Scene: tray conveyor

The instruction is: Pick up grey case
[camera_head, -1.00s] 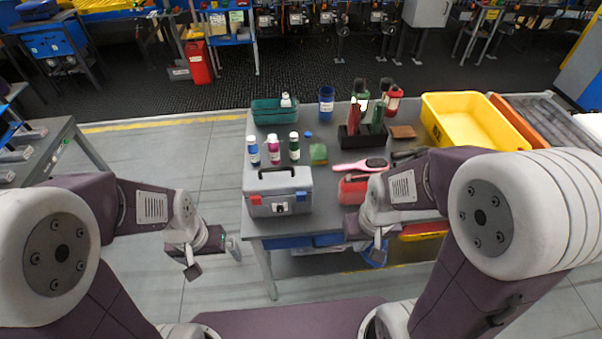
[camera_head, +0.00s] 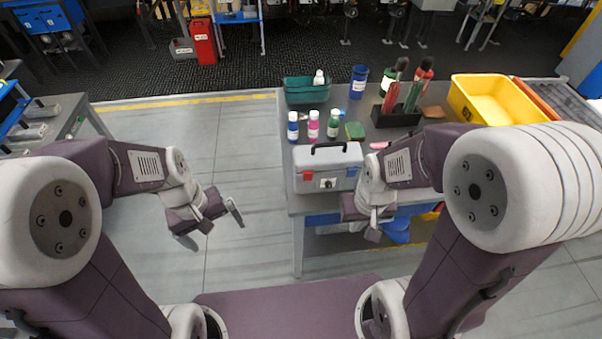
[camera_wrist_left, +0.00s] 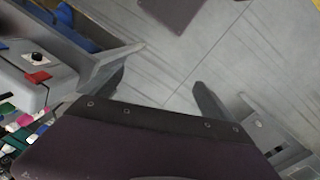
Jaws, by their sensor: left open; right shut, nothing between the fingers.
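The grey case (camera_head: 328,168) stands upright on the front left part of the table, with a black handle on top and red and blue latches on its front. In the left wrist view the case (camera_wrist_left: 22,72) shows at the left edge, partly cut off. My left gripper (camera_head: 212,228) is open and empty, over the floor to the left of the table and apart from the case. Its fingers (camera_wrist_left: 158,88) show spread in the left wrist view. My right gripper (camera_head: 374,226) is shut and empty, in front of the table edge, to the right of the case.
Small bottles (camera_head: 313,124) stand behind the case. A green bin (camera_head: 304,97), a blue cup (camera_head: 358,82), a black holder with tools (camera_head: 397,133) and a yellow bin (camera_head: 462,100) are farther back. Floor left of the table is clear.

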